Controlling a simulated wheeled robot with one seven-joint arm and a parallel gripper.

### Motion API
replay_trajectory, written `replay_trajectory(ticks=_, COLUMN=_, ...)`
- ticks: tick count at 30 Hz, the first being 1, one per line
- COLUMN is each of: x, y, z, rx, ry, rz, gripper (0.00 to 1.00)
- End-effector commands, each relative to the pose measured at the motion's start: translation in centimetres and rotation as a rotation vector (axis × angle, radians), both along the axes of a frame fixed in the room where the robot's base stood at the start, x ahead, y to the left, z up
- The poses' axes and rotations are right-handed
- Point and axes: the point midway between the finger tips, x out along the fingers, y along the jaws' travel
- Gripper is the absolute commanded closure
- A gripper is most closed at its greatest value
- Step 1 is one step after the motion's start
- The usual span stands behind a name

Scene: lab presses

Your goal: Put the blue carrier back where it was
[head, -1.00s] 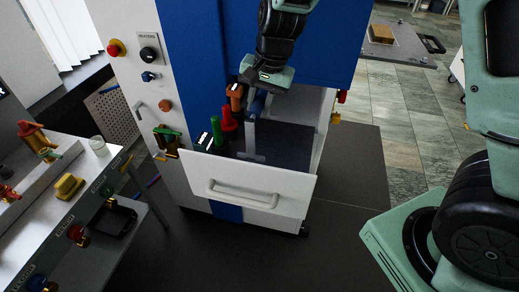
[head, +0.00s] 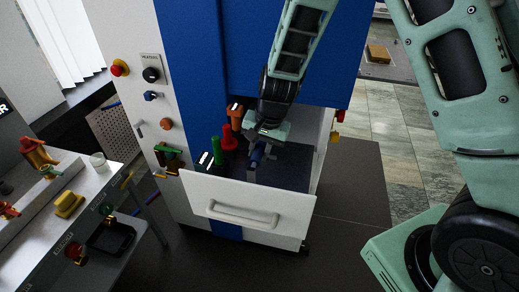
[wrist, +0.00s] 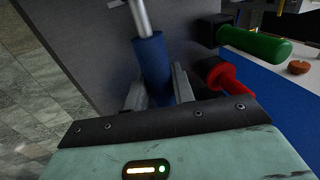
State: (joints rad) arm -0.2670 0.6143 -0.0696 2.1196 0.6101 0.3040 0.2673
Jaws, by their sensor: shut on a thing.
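The blue carrier (head: 256,158) is a blue cylindrical grip with a pale metal rod. My gripper (head: 262,146) is shut on it, low inside the open white drawer (head: 250,205). In the wrist view the blue grip (wrist: 152,62) sits between the two fingers (wrist: 158,90), its rod running away from me. The carrier's lower end is hidden behind the drawer front, so I cannot tell whether it rests on the bottom. An orange carrier (head: 235,116), a red carrier (head: 229,137) and a green carrier (head: 215,150) stand to its left.
The drawer belongs to a blue and white press (head: 190,60) with knobs on its left panel. A grey bench (head: 85,215) with a yellow block (head: 68,203) stands at left. The dark floor mat (head: 345,200) at right is clear.

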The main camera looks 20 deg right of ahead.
Motion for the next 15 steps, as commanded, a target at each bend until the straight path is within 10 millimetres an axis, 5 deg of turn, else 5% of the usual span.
replay_trajectory(ticks=3, x=0.07, y=0.01, z=-0.3, rx=0.0, ry=-0.001, rz=0.0, gripper=1.0)
replay_trajectory(ticks=4, x=0.01, y=-0.01, z=-0.25, rx=0.0, ry=0.0, rz=0.0, gripper=0.67)
replay_trajectory(ticks=6, x=0.01, y=0.0, z=-0.21, rx=0.0, ry=0.0, rz=0.0, gripper=0.53)
replay_trajectory(ticks=15, x=0.02, y=-0.01, z=0.02, rx=0.0, ry=0.0, rz=0.0, gripper=0.53)
